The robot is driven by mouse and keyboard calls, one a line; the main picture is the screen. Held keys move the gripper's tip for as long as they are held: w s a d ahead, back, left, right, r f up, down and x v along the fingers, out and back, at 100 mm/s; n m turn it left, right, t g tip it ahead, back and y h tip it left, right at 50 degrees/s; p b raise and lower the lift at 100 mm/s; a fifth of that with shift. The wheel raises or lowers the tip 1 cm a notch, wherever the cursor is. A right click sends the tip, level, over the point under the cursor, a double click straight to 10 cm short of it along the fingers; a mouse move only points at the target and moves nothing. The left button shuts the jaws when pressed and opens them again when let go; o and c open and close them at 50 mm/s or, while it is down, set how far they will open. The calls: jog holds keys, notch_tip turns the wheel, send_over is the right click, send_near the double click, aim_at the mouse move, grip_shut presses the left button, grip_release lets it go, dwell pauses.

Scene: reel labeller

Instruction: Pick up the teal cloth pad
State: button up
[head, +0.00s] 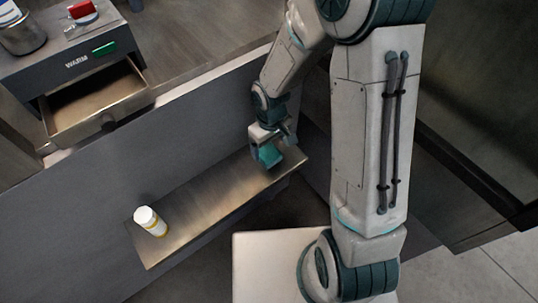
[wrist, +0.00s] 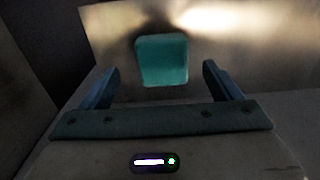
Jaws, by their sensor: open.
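The teal cloth pad (wrist: 162,60) lies on the metal shelf (wrist: 110,45), between and beyond the fingertips in the wrist view. In the head view the pad (head: 268,155) shows at the right end of the shelf (head: 205,205), just below my gripper (head: 272,142). In the wrist view my gripper (wrist: 160,78) is open and empty, with one finger to each side of the pad. I cannot tell how far the fingertips are above it. My gripper partly hides the pad's upper edge in the head view.
A white bottle with a yellow band (head: 150,221) stands at the shelf's left end. A grey panel (head: 170,140) rises behind the shelf. An open drawer (head: 97,105) marked WARM is at the upper left, with a metal pot (head: 22,35) above. The shelf's middle is clear.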

aim_at(268, 152)
jog(key=f, duration=0.4)
jog(key=shift+w+a+f, duration=0.15)
jog(key=shift+a+f, duration=0.15)
jog(key=shift+f, duration=0.05)
jog(key=c, duration=1.1)
jog(key=shift+o, duration=0.2)
jog(key=shift+r, duration=0.2)
